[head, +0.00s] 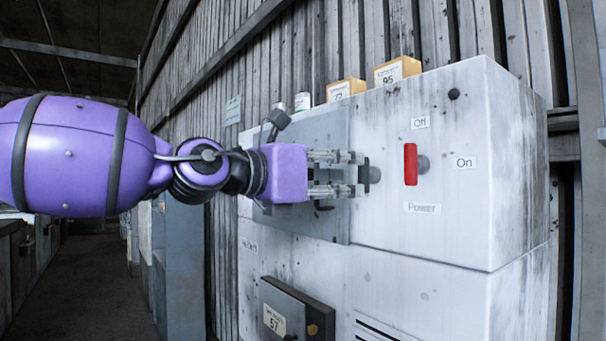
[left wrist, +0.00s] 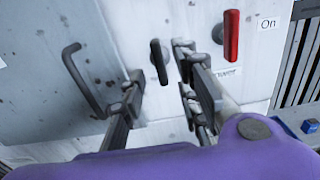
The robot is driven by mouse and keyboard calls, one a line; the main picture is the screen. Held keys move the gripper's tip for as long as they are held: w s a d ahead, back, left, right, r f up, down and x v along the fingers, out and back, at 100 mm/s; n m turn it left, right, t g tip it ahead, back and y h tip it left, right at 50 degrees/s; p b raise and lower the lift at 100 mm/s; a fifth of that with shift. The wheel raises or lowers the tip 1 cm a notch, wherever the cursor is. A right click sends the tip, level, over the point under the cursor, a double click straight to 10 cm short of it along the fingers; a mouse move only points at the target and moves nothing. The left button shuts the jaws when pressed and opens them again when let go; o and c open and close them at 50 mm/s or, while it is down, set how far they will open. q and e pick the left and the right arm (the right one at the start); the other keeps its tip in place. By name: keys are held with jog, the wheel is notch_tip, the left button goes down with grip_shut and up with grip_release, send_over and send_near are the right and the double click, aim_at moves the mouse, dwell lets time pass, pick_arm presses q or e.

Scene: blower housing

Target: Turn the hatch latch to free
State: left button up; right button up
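The hatch (head: 335,224) is a flat grey panel on the front of the white housing. It shows in the left wrist view (left wrist: 40,95) with a dark bar handle (left wrist: 82,80). The latch, a short black lever (left wrist: 159,61), stands near upright just right of the hatch's edge. In the head view my fingers mostly hide it. My left gripper (head: 358,174) is at the latch, its two fingers apart. In the left wrist view the latch shows between the fingertips; I cannot tell whether they touch it. My right gripper is in neither view.
A red power lever (head: 410,164) stands upright just right of my left gripper, with Off and On labels. Yellow boxes (head: 398,71) and small cans (head: 302,101) stand on top of the housing. A dark box (head: 290,311) juts out below.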

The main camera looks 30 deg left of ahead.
pick_arm(q)
jog(key=v, duration=0.8)
jog(key=shift+s, duration=0.25)
jog(key=shift+a, duration=0.1)
